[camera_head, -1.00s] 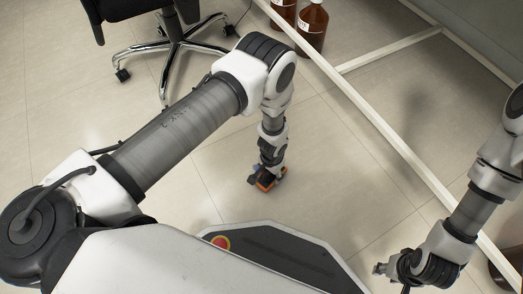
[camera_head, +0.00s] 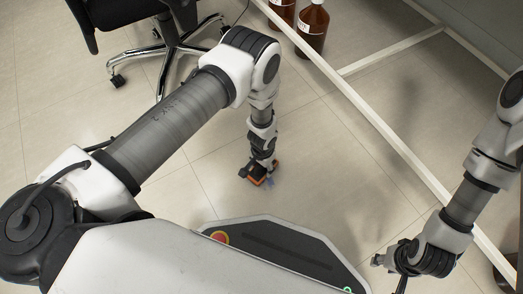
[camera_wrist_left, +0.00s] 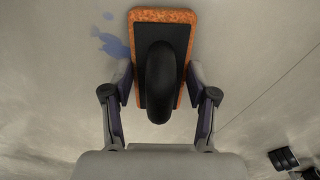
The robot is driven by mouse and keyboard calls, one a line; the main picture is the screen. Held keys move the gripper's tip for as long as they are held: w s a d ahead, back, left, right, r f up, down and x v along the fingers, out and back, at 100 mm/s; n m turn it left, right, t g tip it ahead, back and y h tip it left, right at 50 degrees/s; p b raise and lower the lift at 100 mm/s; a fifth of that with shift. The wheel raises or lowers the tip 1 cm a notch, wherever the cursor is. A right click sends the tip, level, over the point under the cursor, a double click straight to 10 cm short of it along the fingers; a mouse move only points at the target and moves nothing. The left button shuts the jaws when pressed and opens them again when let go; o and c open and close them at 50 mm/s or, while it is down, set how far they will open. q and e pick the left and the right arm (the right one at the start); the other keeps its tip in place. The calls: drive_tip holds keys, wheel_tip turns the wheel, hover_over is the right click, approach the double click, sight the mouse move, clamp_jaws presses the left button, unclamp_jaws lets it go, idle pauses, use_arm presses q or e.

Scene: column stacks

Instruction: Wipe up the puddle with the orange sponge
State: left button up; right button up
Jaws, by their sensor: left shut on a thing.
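The orange sponge (camera_head: 256,180) is low at the floor in the head view, under my left gripper (camera_head: 258,168). In the left wrist view the sponge (camera_wrist_left: 183,17) has an orange rim, a dark backing and a black rounded handle (camera_wrist_left: 160,82). My left gripper (camera_wrist_left: 160,100) is shut on this handle, one finger on each side. A small blue puddle (camera_wrist_left: 112,43) lies on the floor just left of the sponge in the wrist view. In the head view a bit of the puddle (camera_head: 269,182) shows right of the sponge. My right gripper (camera_head: 377,261) is at the lower right, small and empty; its fingers are unclear.
A wheeled office chair (camera_head: 160,45) stands at the upper left. Brown bottles (camera_head: 313,30) stand at the top behind a white frame rail (camera_head: 370,110) crossing the right side. The tiled floor (camera_head: 215,160) around the sponge is clear.

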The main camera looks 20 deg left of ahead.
use_arm(q)
wheel_tip(320, 180, up, 3)
drive_tip(key=shift+w+r+p, duration=0.1)
drive_tip(key=shift+r+p, duration=0.1)
drive_tip(key=shift+p, duration=0.45)
drive_tip(key=shift+r+p, duration=2.1)
drive_tip(key=shift+r, duration=0.05)
use_arm(e)
wheel_tip(320, 180, up, 6)
drive_tip(key=shift+d+r, duration=0.15)
drive_tip(key=shift+d, duration=0.2)
